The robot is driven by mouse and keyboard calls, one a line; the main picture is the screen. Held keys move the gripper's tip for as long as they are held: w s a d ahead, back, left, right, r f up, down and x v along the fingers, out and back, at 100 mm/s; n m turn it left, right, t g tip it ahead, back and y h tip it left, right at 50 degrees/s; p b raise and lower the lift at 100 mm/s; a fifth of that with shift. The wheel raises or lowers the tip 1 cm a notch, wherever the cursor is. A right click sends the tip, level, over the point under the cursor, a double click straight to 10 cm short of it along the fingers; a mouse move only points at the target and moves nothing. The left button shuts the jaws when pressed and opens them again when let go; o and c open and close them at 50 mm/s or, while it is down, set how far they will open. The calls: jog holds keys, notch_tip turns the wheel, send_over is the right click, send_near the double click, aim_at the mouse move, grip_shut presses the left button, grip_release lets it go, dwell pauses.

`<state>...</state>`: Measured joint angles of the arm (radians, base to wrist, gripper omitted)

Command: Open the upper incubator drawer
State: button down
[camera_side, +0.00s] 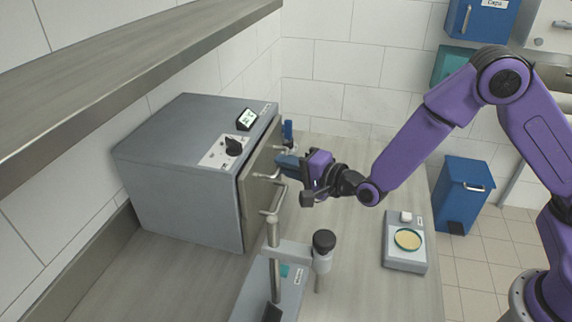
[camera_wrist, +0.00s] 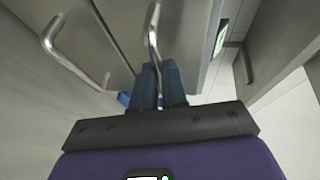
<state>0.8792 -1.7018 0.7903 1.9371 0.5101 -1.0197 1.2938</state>
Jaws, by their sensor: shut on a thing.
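The incubator (camera_side: 185,165) is a grey box with a dial and small display on top. Its tan front carries metal bar handles. My gripper (camera_side: 280,164) is at the upper drawer's handle (camera_side: 266,177), with its blue fingers pointing at the incubator front. In the wrist view the fingers (camera_wrist: 160,72) are shut around the upper handle bar (camera_wrist: 154,30), which runs down between them. The lower drawer's handle (camera_wrist: 70,62) is free, to the left there. Part of the upper handle is hidden by the fingers. I cannot tell whether the drawer front stands out from the body.
A metal stand with a black-capped holder (camera_side: 323,245) stands in front of the incubator. A scale with a yellow dish (camera_side: 407,239) is to the right on the bench. A blue bin (camera_side: 464,190) stands on the floor.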

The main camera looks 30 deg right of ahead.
jog(key=s+d, duration=1.2)
jog(key=shift+s+d, duration=0.3)
jog(key=c, duration=1.2)
grip_release()
jog(key=shift+o, duration=0.2)
